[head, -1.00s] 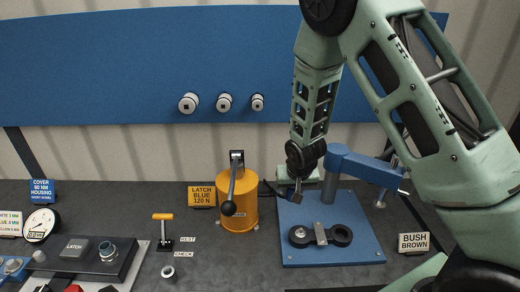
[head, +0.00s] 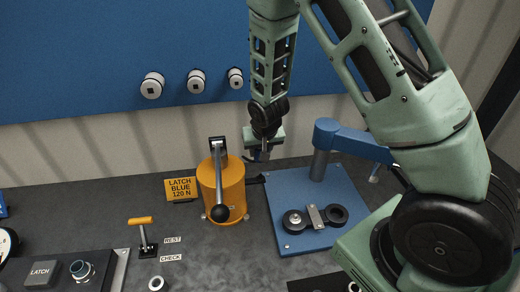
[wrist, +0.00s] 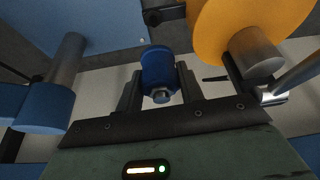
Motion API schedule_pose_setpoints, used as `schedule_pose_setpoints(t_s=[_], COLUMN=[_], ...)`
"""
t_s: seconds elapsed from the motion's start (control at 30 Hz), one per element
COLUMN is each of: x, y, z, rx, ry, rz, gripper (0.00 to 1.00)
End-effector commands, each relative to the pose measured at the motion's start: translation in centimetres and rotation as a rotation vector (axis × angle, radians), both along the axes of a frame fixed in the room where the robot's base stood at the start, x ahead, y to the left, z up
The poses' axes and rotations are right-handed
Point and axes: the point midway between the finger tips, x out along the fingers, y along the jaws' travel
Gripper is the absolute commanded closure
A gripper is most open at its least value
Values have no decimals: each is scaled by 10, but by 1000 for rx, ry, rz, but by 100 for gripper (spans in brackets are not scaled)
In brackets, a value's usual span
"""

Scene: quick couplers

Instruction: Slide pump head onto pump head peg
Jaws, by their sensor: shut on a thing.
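My gripper (wrist: 160,88) is shut on a blue cylinder with a silver tip (wrist: 160,70), which I take to be the pump head. In the head view my gripper (head: 263,152) hangs behind the gap between the orange cylinder and the blue plate. A short black arm (head: 257,179) sticks out from the orange cylinder's right side and may be the pump head peg. In the wrist view this black arm (wrist: 168,15) lies just past the held blue part, apart from it in the picture. The height between them cannot be told.
The orange cylinder (head: 208,193) with its grey lever (head: 218,172) stands close on the left. The blue plate (head: 345,187) carries a blue post with a swing arm (head: 350,140) on the right. The blue wall panel (head: 90,85) with white couplers is behind.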

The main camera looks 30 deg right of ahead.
Motion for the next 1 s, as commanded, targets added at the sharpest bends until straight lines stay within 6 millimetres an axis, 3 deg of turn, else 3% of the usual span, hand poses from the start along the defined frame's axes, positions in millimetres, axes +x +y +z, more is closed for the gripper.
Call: schedule_pose_setpoints(t_s=[0.63,1.0], x=[0,0], y=[0,0], z=[-52,-58], rx=[0,0], ry=[-1,-1], rz=[-2,-1], gripper=[79,79])
